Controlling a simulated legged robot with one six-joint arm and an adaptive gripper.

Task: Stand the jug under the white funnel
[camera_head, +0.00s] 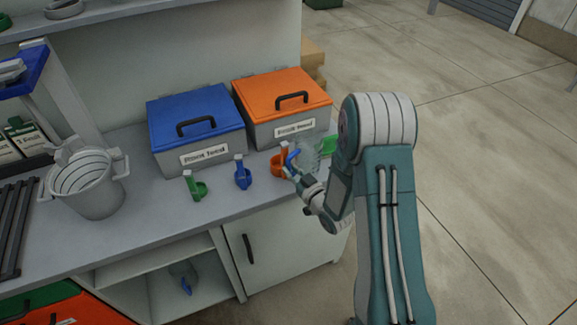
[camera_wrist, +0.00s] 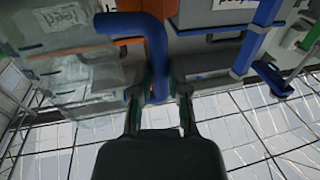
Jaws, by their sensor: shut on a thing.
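My gripper (camera_head: 297,173) is shut on the blue handle (camera_wrist: 155,50) of a clear jug (camera_wrist: 75,75). In the head view the jug (camera_head: 308,152) shows faintly beside my wrist, at the right end of the bench in front of the orange-lidded box. My arm hides part of it, and I cannot tell whether its base touches the bench. A green, a blue and an orange holder (camera_head: 195,187) (camera_head: 243,174) (camera_head: 279,164) stand in a row to its left. I cannot make out a white funnel for certain.
A blue-lidded box (camera_head: 195,125) and an orange-lidded box (camera_head: 283,100) stand at the back of the bench (camera_head: 150,205). A pale ribbed bucket (camera_head: 90,195) stands at the left. Another clear vessel with blue (camera_head: 184,278) is on the shelf below. Open floor lies right.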

